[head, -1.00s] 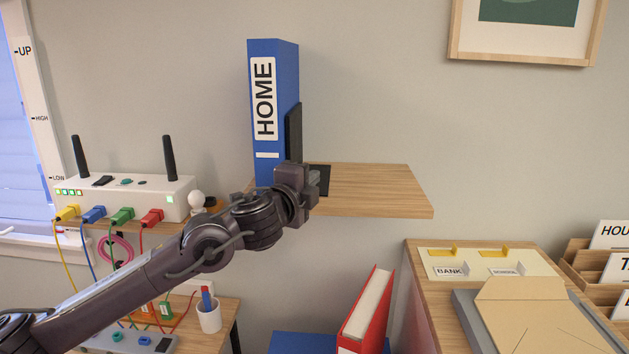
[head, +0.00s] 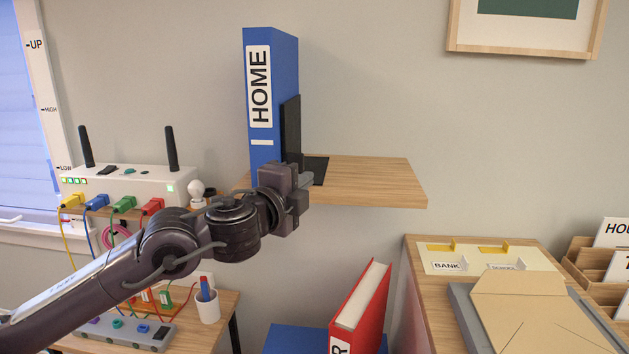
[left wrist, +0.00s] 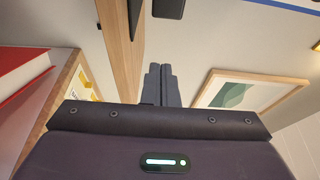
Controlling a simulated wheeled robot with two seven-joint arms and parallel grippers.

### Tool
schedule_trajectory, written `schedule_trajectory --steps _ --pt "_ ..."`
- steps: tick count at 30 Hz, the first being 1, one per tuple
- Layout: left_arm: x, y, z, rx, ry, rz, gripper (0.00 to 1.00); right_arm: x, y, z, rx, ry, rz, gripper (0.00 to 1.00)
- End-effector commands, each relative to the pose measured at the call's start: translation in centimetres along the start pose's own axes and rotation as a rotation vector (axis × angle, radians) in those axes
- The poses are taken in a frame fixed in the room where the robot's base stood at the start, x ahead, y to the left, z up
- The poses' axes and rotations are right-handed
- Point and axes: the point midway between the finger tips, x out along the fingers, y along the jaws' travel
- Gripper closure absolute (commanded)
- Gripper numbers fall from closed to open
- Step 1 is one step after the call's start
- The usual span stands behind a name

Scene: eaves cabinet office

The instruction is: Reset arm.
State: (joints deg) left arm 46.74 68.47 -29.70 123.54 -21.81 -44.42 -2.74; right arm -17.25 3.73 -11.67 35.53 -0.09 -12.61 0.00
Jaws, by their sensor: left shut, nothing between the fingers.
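My left arm comes in from the lower left in the head view. Its gripper (head: 300,187) is in front of the wooden shelf's front edge, just below and right of the blue HOME binder. In the left wrist view the two dark fingers (left wrist: 160,85) are together with nothing between them. The blue HOME binder (head: 285,75) stands upright on the shelf (head: 375,180), with a black bookend (head: 291,130) against its right side. The gripper hides the binder's lower part. I cannot tell whether the gripper touches the shelf. My right gripper does not show.
A white router (head: 135,185) with coloured cables is at left, beside a white bulb (head: 197,190). A red binder (head: 362,305) stands below the shelf. A wooden cabinet (head: 415,250) with envelopes is at right. A framed picture (head: 560,48) hangs above; wall space between is free.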

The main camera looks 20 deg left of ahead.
Motion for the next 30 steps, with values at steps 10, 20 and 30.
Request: schedule_trajectory --steps 10,20,30 --pt "-1.9 0.1 -0.1 -0.002 0.0 0.002 1.0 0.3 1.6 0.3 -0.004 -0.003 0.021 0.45" --pt "-3.0 11.3 -5.7 -0.31 -0.012 0.185 1.0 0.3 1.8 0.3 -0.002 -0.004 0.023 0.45" --pt "-12.1 28.0 -8.2 -0.862 -0.346 0.595 1.0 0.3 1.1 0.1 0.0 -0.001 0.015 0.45"
